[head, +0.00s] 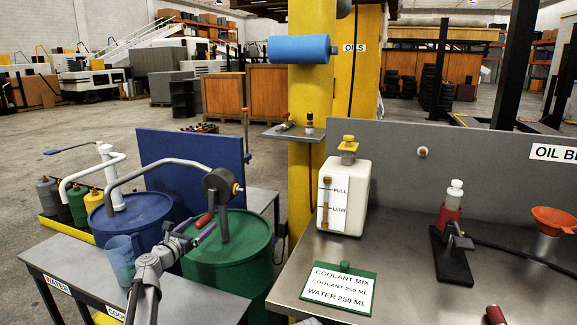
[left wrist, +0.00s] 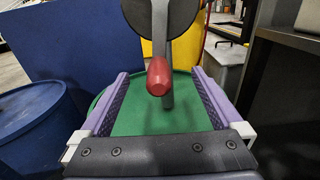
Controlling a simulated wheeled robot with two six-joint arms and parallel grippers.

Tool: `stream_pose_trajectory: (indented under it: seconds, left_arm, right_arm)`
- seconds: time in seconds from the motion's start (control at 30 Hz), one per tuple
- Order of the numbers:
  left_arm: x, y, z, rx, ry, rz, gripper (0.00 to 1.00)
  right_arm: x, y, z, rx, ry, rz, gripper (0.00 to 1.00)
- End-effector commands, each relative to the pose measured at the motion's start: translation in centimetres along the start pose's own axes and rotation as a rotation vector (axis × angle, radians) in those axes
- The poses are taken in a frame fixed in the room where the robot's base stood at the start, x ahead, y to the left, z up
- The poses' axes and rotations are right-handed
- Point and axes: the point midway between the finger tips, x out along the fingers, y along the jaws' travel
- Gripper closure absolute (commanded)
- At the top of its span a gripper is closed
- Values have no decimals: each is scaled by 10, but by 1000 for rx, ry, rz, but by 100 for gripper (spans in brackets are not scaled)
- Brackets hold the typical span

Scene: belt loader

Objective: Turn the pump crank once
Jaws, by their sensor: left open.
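The pump (head: 219,186) stands on the green drum (head: 228,255), with a black round body and a grey pipe bending over to the left. Its crank ends in a red handle (head: 204,220). How deep the handle sits between the fingers is hard to tell. My right gripper is not in view.
A blue drum (head: 133,215) with a white pump stands to the left, a clear blue jug (head: 121,258) in front. A blue panel (head: 190,165) rises behind. The bench at right holds a white coolant jug (head: 343,195) and a green-framed sign (head: 340,288).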

Motion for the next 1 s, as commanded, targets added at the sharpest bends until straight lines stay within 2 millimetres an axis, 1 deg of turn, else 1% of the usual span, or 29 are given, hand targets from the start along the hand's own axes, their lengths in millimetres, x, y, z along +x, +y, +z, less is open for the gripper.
stream_pose_trajectory:
  seconds: [0.03,0.5,0.7,1.0]
  left_arm:
    - [-8,-1,0,0,0,1,0]
    - [-60,-1,0,0,0,1,0]
    - [-70,-1,0,0,0,-1,0]
    - [-69,0,0,0,0,-1,0]
  right_arm:
    - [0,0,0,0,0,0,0]
    - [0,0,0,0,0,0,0]
    - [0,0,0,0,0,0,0]
    - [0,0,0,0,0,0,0]
